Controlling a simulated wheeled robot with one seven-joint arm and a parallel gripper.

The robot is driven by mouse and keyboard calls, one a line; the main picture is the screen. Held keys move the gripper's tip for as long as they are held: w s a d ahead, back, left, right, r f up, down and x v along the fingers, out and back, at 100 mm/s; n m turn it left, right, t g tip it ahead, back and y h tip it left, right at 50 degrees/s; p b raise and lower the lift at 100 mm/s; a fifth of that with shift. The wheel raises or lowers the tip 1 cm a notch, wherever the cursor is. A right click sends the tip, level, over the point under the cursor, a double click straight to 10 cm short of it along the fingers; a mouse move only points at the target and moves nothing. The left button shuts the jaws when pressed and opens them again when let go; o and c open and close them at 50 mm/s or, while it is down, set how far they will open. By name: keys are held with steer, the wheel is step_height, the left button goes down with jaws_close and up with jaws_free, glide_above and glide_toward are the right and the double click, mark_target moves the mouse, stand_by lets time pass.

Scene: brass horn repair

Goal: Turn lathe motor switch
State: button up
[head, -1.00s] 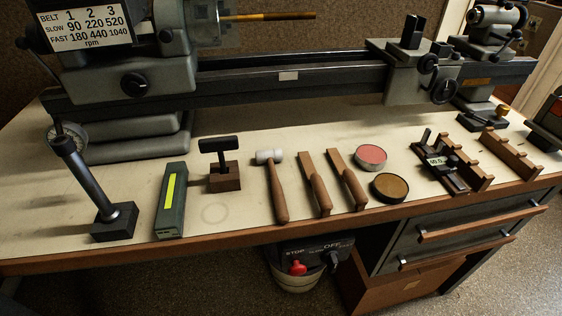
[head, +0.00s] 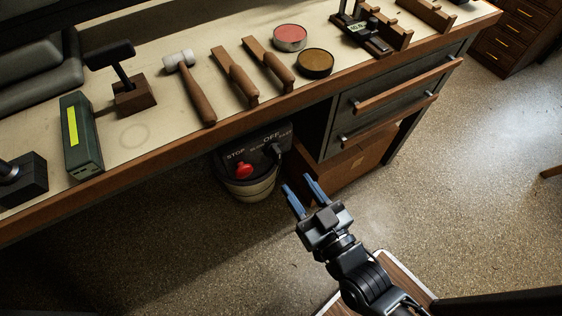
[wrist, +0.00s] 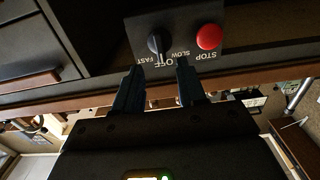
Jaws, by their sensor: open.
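The motor switch box (head: 252,158) hangs under the bench's front edge, with STOP, SLOW, OFF and FAST lettering. Its black rotary knob (head: 276,151) is small in the head view. In the wrist view the lettering is upside down, and the black knob (wrist: 156,42) seems to point at OFF. A red stop button (head: 243,171) sits beside it and also shows in the wrist view (wrist: 209,37). My gripper (head: 298,184) is open and empty, apart from the box. In the wrist view its blue fingers (wrist: 159,70) appear either side of the knob's line.
The wooden bench edge (head: 185,134) overhangs the box. A drawer unit (head: 350,120) stands right of the box, with a brown carton (head: 352,160) below. A pale bucket (head: 252,188) is under the box. Tools, including a white-headed mallet (head: 196,90), lie on the bench. Floor in front is open.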

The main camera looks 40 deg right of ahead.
mark_target(280, 161)
steer(key=w, duration=0.2)
steer(key=w+d, duration=0.1)
steer(key=w, duration=0.5)
steer(key=shift+d, duration=0.25)
steer(key=shift+s, duration=0.1)
jaws_close()
